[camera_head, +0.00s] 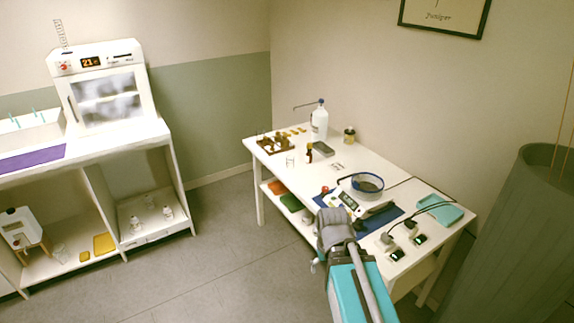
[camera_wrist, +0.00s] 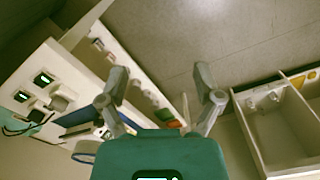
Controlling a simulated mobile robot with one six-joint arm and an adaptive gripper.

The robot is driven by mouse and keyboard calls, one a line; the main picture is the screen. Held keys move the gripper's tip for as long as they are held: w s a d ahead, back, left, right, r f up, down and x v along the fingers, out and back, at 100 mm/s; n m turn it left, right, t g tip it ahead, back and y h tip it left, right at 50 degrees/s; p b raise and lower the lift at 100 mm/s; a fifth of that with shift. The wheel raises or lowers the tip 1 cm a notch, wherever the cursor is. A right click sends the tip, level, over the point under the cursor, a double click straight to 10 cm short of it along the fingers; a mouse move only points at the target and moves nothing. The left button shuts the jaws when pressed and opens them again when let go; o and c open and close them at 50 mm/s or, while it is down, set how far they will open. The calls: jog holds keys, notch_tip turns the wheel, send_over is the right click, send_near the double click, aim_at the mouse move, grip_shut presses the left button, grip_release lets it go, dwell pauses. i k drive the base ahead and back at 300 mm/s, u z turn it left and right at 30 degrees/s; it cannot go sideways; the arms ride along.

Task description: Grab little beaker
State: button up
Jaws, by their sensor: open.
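A small clear glass beaker (camera_head: 290,160) stands on the white table (camera_head: 336,167), near its left edge and in front of a brown bottle rack. Another clear glass vessel (camera_head: 60,254) stands on the low shelf of the left cabinet; its size is hard to judge. My gripper (camera_wrist: 162,75) is open and empty in the wrist view, with its two grey fingers spread over the floor beside the table edge. The beaker cannot be made out in the wrist view. In the head view my arm is at the table's front edge, apart from the beaker, and my fingertips are not clear.
A small dark bottle (camera_head: 309,155), a grey device (camera_head: 323,149), a tall wash bottle (camera_head: 319,120) and the bottle rack (camera_head: 275,144) stand near the beaker. A scale (camera_head: 350,202) and a blue-rimmed bowl (camera_head: 367,184) are nearer my arm. Open floor (camera_head: 225,235) lies left of the table.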

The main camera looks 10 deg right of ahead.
aim_at(290, 162)
jog(key=u, duration=1.75)
jog(key=i, duration=2.6)
jog(key=z, duration=0.05)
